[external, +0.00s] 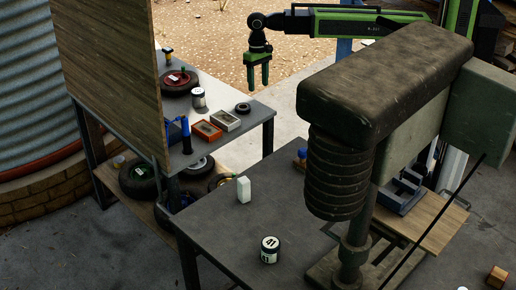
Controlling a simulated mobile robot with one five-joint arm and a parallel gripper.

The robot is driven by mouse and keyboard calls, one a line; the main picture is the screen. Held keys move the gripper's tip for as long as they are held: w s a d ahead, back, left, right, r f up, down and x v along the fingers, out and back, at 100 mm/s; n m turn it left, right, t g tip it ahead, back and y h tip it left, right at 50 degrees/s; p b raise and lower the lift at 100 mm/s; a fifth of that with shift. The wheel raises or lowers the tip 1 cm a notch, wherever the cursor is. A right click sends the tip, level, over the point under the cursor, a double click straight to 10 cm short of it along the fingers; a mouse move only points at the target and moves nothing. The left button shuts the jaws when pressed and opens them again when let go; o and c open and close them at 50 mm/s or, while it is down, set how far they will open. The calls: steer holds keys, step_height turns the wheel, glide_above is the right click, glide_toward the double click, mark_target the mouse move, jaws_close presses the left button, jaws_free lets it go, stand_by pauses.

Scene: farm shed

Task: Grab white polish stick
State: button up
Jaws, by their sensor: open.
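A small upright white block (244,189), which looks like the white polish stick, stands on the dark table near its far left edge. My gripper (258,86) hangs from my green and black arm at the top middle, fingers pointing down. It is open and empty, high up and well apart from the white block. It appears beyond the table's far side in this view.
A large drill-press-like machine (385,90) blocks the right side. A wooden panel (112,70) and a side bench with small boxes (225,120), a jar and wheels stand at left.

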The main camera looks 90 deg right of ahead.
steer(key=w+a+m+y, duration=0.1)
steer(key=w+a+m, duration=0.3)
steer(key=w+a, duration=0.55)
steer(key=r+n+g+y, duration=0.1)
steer(key=r+g, duration=0.1)
glide_above(243, 179)
steer(key=w+d, duration=0.3)
steer(key=d, duration=0.1)
steer(key=b+x, duration=1)
steer(key=x, duration=0.2)
steer(key=shift+d+b, duration=0.15)
steer(key=shift+b, duration=0.25)
steer(key=b+x, duration=0.5)
steer(key=shift+d+f, duration=0.3)
steer(key=shift+r, duration=0.2)
steer(key=shift+c, duration=0.2)
jaws_close()
